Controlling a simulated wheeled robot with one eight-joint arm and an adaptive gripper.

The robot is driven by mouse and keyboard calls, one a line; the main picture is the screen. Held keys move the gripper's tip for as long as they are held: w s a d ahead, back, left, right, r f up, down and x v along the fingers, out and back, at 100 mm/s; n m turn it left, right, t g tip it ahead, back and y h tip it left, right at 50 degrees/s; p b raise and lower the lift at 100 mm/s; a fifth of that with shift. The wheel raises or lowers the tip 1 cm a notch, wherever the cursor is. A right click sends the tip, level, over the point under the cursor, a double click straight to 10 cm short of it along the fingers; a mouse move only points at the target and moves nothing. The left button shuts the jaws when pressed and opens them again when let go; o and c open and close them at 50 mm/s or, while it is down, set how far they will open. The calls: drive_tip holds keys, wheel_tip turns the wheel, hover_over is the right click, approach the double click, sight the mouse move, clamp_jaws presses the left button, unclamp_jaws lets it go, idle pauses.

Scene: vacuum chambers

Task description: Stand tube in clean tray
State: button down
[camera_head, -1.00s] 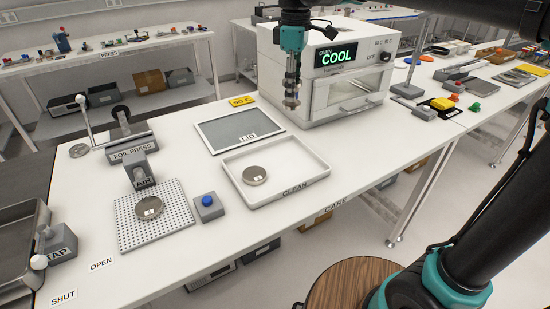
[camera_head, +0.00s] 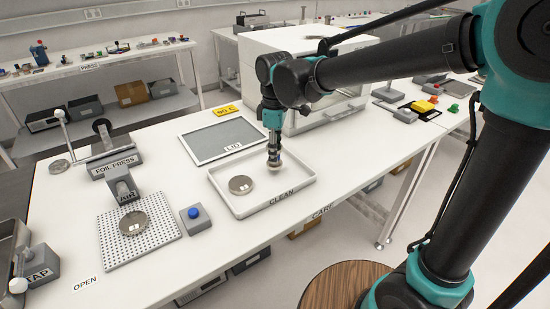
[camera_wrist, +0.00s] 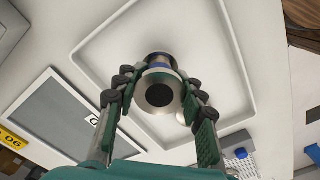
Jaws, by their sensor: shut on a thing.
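My gripper (camera_head: 273,143) points down over the right part of the clean tray (camera_head: 246,213), shut on a short metal tube (camera_head: 274,160). The tube hangs upright inside the tray's outline, its lower end close to the tray floor; I cannot tell whether it touches. In the wrist view the tube (camera_wrist: 160,92) shows its round end with a dark centre and a blue band, with my gripper's fingers (camera_wrist: 160,85) on either side. The white tray rim (camera_wrist: 88,42) runs around it there. A round metal disc (camera_head: 241,185) lies in the tray, left of the tube.

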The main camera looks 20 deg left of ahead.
drive_tip(key=shift+f, duration=1.15)
drive_tip(key=shift+f, duration=0.2)
drive_tip(key=c, duration=0.9)
unclamp_jaws()
drive_tip(key=shift+r, duration=0.1)
wheel_tip(320, 180, up, 12)
drive_tip(key=shift+r, duration=0.1)
